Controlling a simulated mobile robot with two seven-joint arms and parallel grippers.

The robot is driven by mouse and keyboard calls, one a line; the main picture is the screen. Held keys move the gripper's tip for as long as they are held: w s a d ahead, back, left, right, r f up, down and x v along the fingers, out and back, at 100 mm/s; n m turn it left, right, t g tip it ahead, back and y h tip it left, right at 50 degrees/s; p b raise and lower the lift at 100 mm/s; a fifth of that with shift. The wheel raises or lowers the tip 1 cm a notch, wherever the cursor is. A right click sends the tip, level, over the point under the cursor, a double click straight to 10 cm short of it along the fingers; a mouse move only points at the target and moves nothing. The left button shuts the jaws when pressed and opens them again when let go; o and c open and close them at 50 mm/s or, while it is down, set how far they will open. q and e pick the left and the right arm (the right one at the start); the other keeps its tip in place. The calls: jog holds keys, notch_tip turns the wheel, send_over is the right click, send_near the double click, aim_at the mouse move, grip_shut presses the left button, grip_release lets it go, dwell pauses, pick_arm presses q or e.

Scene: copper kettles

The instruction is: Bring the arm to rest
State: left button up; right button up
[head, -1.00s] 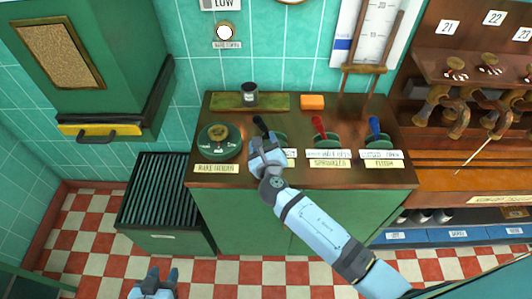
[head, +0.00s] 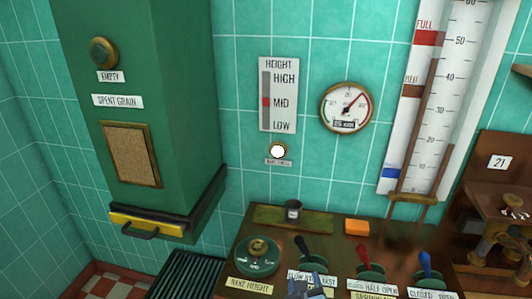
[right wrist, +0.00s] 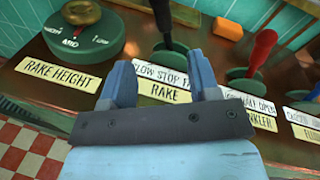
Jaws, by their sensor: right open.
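My right gripper (right wrist: 160,88) shows in the right wrist view with its two blue fingers apart and nothing between them. It is in front of the rake lever (right wrist: 163,18), which has a black handle, and over the yellow RAKE plate (right wrist: 165,91). In the head view only a small part of the right gripper (head: 306,288) shows at the bottom edge, below the black lever (head: 303,248). My left gripper is out of the head view.
A green cabinet with a yellow drawer (head: 147,223) stands left. A round gauge (head: 347,107) hangs on the wall.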

jog(key=s+d+f+n+g+y, duration=0.1)
jog(key=s+d+f+n+g, duration=0.1)
jog(key=s+n, duration=0.5)
jog(key=s+d+f+n+g+y+p, duration=0.1)
jog(key=s+n, duration=0.6)
jog(key=n, duration=0.9)
jog(key=s+d+f+n+g+y+p, duration=0.1)
jog(key=s+f+n, duration=0.4)
jog(key=n, duration=0.7)
jog(key=s+d+g+y, duration=0.1)
jog(key=s+d+y, duration=0.1)
jog(key=shift+s+d+g, duration=0.2)
jog(key=shift+s+g, duration=0.15)
jog(key=shift+g, duration=0.05)
